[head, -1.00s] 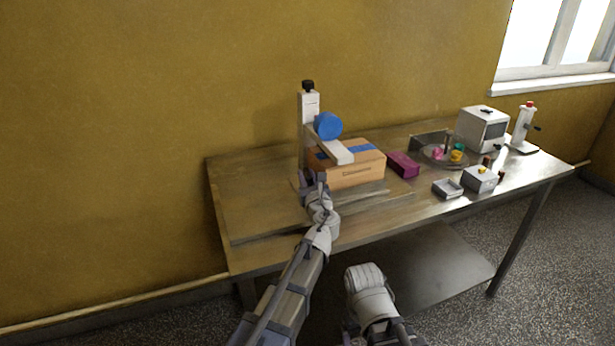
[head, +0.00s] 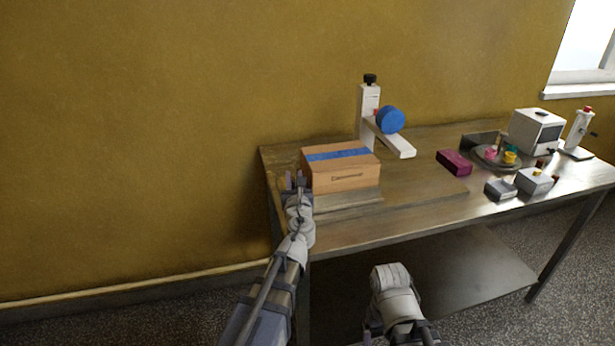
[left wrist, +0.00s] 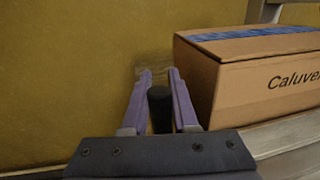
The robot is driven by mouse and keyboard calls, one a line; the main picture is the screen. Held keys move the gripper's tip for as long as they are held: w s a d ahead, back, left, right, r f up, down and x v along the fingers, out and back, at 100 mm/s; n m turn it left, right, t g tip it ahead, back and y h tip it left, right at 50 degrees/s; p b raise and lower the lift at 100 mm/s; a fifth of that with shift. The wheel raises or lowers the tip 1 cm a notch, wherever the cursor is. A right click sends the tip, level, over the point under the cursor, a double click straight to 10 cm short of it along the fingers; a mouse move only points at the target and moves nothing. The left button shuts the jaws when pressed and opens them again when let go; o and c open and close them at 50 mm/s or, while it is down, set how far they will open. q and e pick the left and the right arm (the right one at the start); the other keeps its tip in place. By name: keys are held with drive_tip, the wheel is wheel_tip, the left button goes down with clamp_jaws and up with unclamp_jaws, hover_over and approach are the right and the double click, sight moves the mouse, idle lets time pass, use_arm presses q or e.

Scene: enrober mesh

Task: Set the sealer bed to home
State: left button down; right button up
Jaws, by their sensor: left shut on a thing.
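The sealer bed (head: 347,203) is a flat grey plate at the left end of the table, and a brown carton (head: 341,177) with blue tape along its top sits on it. Of my right arm only links show.
On the table's right stand a magenta block (head: 454,162), a round tray (head: 490,160) with colored pieces, small grey boxes (head: 534,181), a white machine (head: 536,130) and a white stand (head: 580,130). The wall is close to the left gripper.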

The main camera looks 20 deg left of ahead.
use_arm(q)
drive_tip(key=shift+s+a, duration=0.25)
drive_tip(key=shift+a, duration=0.1)
use_arm(e)
drive_tip(key=shift+d, duration=0.1)
use_arm(q)
drive_tip(key=c, duration=0.7)
unclamp_jaws()
drive_tip(key=shift+a, duration=0.15)
drive_tip(key=shift+s, duration=0.1)
drive_tip(key=shift+s+d, duration=0.2)
drive_tip(key=v, duration=0.7)
drive_tip(key=shift+s, duration=0.2)
drive_tip(key=shift+w, duration=0.15)
use_arm(e)
drive_tip(key=shift+s+d, duration=0.75)
drive_tip(key=shift+s, duration=0.1)
